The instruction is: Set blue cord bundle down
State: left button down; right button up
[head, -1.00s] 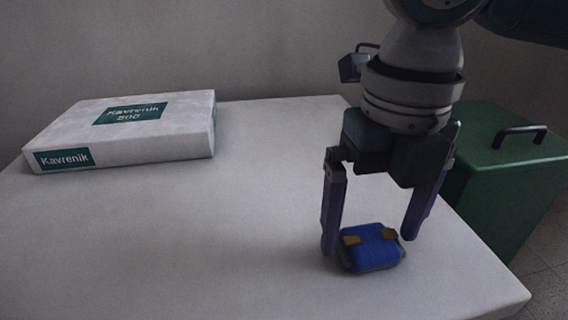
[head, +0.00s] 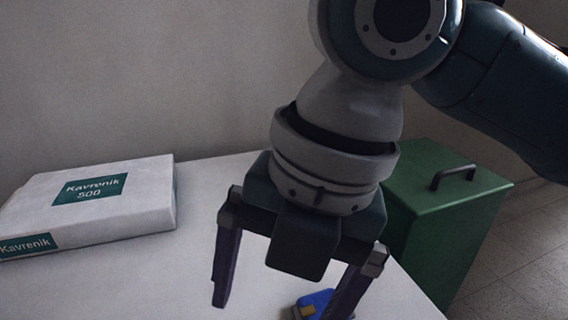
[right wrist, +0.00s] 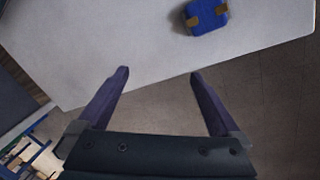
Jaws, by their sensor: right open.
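The blue cord bundle (head: 316,302), with tan straps, lies on the white table (head: 200,280) at the bottom of the head view, partly hidden by a finger of my right gripper (head: 285,305). In the right wrist view the whole bundle (right wrist: 207,16) shows near the table edge, beyond and apart from the fingertips. My right gripper (right wrist: 160,75) is open with nothing between its fingers. My left gripper is not in view.
A white box labelled Kavrenik 500 (head: 140,205) lies on the table at the left. A green case (head: 450,215) with a black handle stands at the right, beyond the table edge. The table between box and gripper is clear.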

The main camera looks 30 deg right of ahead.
jog(key=s+f+m, duration=0.1)
jog(key=m, duration=0.3)
jog(key=s+a+f+m+t+y, duration=0.1)
jog(key=m, duration=0.3)
jog(key=s+a+f+m+t, duration=0.1)
jog(key=s+m, duration=0.1)
jog(key=m, duration=0.3)
jog(key=shift+s+a+f, duration=0.1)
jog(key=s+d+f+m+h, duration=0.3)
jog(key=s+d+m, duration=0.3)
jog(key=d+m, duration=0.3)
jog(key=m, duration=0.3)
jog(key=shift+s, duration=0.15)
